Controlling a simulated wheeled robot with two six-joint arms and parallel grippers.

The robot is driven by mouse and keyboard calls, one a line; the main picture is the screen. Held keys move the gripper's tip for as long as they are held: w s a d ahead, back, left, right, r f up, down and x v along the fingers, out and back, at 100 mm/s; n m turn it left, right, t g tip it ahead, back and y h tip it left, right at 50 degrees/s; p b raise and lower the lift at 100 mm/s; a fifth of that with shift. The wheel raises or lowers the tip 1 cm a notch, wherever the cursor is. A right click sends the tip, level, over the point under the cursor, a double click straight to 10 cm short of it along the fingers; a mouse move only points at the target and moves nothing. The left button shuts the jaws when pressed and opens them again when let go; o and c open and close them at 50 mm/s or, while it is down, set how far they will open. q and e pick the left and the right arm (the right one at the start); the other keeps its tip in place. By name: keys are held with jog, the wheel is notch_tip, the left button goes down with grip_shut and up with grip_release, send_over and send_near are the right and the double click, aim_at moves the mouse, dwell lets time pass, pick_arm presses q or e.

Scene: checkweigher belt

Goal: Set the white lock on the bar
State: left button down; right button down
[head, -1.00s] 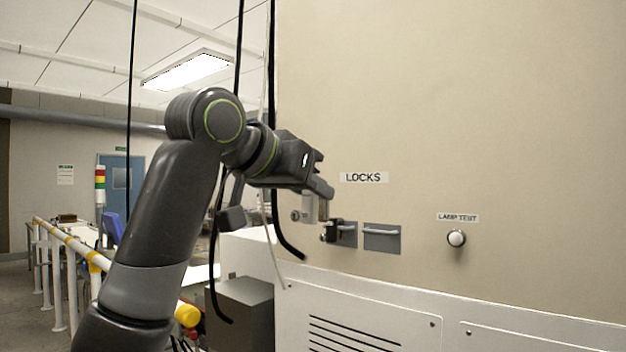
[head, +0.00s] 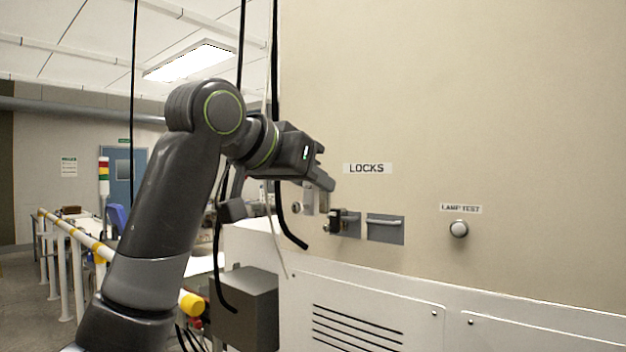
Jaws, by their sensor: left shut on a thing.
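My left gripper (head: 321,190) reaches in from the left, close to the beige panel, and points down and to the right. It is shut on the white lock (head: 309,198), a small pale block partly hidden by the fingers. Under the LOCKS label (head: 367,168) are two grey plates with pale bars. A black lock (head: 335,221) sits at the left plate (head: 349,226). The right bar (head: 384,222) is bare. The white lock is up and to the left of both bars, apart from the right one. My right gripper is not in view.
A round LAMP TEST button (head: 459,229) is on the panel to the right. A white vented cover (head: 375,315) juts out below. Dark cables (head: 277,120) hang near my left wrist. A grey box (head: 250,305) stands below the arm.

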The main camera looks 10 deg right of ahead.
pick_arm(q)
jog(key=shift+s+a+b, duration=0.45)
jog(key=shift+a+b, duration=0.05)
jog(key=shift+a, duration=0.05)
jog(key=shift+s+a+b, duration=0.45)
jog(key=shift+s+a, duration=0.05)
jog(key=shift+a, duration=0.2)
jog(key=shift+s+a+b, duration=0.4)
jog(key=shift+s+a, duration=0.05)
jog(key=shift+a, duration=0.2)
jog(key=b, duration=0.3)
send_near(308, 191)
notch_tip(308, 191, down, 2)
jog(key=shift+s+a+f, duration=0.1)
jog(key=shift+s+a, duration=0.15)
jog(key=shift+a, duration=0.1)
